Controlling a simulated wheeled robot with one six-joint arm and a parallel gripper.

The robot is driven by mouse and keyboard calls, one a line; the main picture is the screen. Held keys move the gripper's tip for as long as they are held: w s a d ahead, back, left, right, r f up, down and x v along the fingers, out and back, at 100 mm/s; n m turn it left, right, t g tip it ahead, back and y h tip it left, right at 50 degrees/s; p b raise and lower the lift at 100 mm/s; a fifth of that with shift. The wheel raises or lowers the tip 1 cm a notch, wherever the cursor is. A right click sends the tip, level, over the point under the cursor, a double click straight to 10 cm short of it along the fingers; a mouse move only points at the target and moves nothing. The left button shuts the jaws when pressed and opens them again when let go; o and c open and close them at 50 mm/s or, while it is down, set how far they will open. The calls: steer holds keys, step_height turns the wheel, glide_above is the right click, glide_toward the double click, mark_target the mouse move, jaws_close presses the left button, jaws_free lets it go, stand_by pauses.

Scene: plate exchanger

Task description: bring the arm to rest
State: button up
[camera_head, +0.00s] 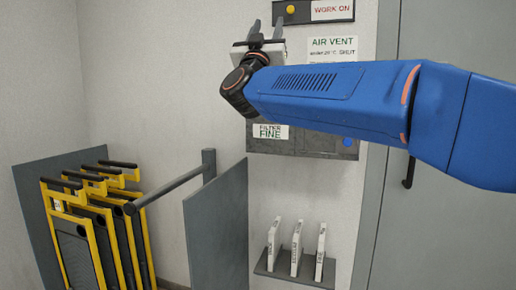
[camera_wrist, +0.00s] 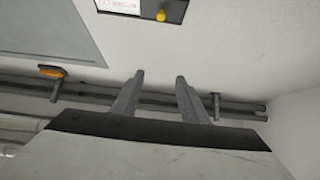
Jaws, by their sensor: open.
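My blue arm reaches in from the right in the head view, with the wrist bent upward in front of the wall panel. My gripper (camera_head: 265,30) points up, just left of the AIR VENT sign. Its two grey fingers also show in the wrist view (camera_wrist: 160,80), spread apart with nothing between them. They stand clear of the wall fittings in the wrist view.
A box with a yellow button and WORK ON label (camera_head: 312,11) is close above the gripper. A FILTER FINE panel (camera_head: 300,145) lies behind the arm. Yellow-framed plates (camera_head: 90,235) stand lower left. A small rack (camera_head: 296,268) holds white cards. Pipes (camera_wrist: 240,107) cross the wrist view.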

steer(key=s+d+f+n+g+y, duration=0.2)
steer(key=d+f+n+g+y, duration=0.15)
steer(key=f, duration=0.75)
steer(key=s+d+f+n+g+y, duration=0.25)
steer(key=d+f+g+y, duration=0.2)
steer(key=f, duration=0.65)
steer(key=s+d+f+n+g+y, duration=0.3)
steer(key=d+f+y, duration=0.1)
steer(key=f, duration=0.7)
steer(key=s+d+f+m+g+h, duration=0.1)
steer(key=s+d+f+m+g, duration=0.1)
steer(key=s+d+f, duration=0.3)
steer(key=s+d+f+m+g+h, duration=0.2)
steer(key=s+d+f+g, duration=0.2)
steer(key=s+f, duration=0.9)
steer(key=s+d+f+m+g+h, duration=0.1)
steer(key=s+d+f+g, duration=0.3)
steer(key=s+f, duration=0.6)
step_height(320, 180, down, 4)
steer(key=shift+d+f+m+h, duration=0.3)
steer(key=shift+d+m, duration=0.2)
steer(key=shift+d, duration=0.35)
steer(key=shift+r, duration=0.1)
steer(key=shift+c, duration=0.2)
